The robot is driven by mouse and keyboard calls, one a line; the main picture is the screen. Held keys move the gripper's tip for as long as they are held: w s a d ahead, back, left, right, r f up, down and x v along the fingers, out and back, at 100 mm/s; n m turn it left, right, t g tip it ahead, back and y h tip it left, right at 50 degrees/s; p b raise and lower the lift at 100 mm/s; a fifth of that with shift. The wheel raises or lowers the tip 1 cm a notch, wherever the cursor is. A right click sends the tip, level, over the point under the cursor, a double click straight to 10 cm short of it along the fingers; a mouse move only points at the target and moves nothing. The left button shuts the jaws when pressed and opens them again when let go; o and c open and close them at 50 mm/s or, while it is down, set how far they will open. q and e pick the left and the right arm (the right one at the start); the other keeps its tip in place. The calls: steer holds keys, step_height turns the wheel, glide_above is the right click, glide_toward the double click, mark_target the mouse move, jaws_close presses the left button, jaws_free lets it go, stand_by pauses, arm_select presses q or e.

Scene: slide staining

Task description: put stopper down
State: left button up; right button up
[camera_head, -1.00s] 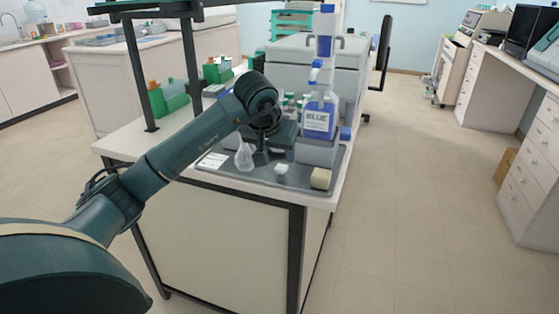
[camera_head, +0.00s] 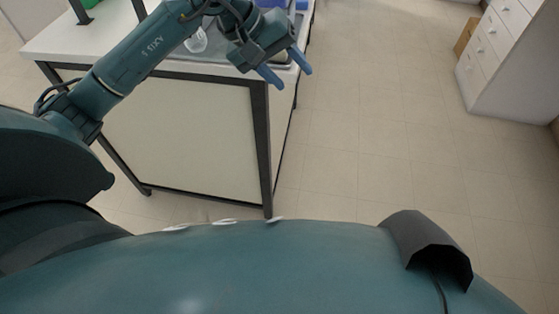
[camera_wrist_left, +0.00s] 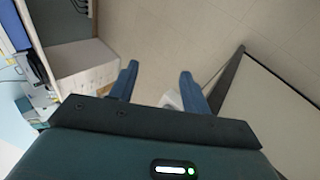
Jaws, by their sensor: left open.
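My left gripper (camera_head: 287,70) is at the near right corner of the bench in the head view, fingers spread and pointing down to the right. In the left wrist view the two blue fingers (camera_wrist_left: 159,72) are well apart, with only floor showing between their tips. A small whitish shape (camera_wrist_left: 172,99) shows behind the base of the fingers; I cannot tell what it is. I cannot make out a stopper in the current views. A clear glass vessel (camera_head: 196,40) stands on the tray, partly behind my left arm. My right gripper is not in view.
The white bench top (camera_head: 75,38) ends in a front edge on a dark frame. The tray (camera_head: 215,58) is largely cut off or covered by my arm. Open floor (camera_head: 380,130) lies right of the bench. A white drawer cabinet (camera_head: 505,60) stands at upper right.

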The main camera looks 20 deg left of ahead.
arm_select(q)
steer(key=s+d+r+n+h, duration=0.1)
steer(key=s+d+n+h, duration=0.3)
steer(key=d+n+h, duration=0.3)
steer(key=s+d+r+n+h, duration=0.2)
steer(key=s+d+n+h, duration=0.35)
steer(key=d+n, duration=0.2)
steer(key=a+f+m+t+y, duration=0.4)
steer(key=f+m+t+y, duration=0.25)
steer(key=m, duration=0.95)
steer(key=a+f+m+t+y, duration=0.45)
steer(key=f+m+t, duration=0.2)
steer(key=m, duration=0.95)
steer(key=s+f+n+g+y, duration=0.3)
steer(key=s+f+n+g, duration=0.2)
steer(key=f+n, duration=0.5)
steer(key=s, duration=0.2)
steer(key=shift+s+d+f+n, duration=0.15)
steer(key=shift+s+f+n, duration=0.05)
steer(key=shift+s+n, duration=0.15)
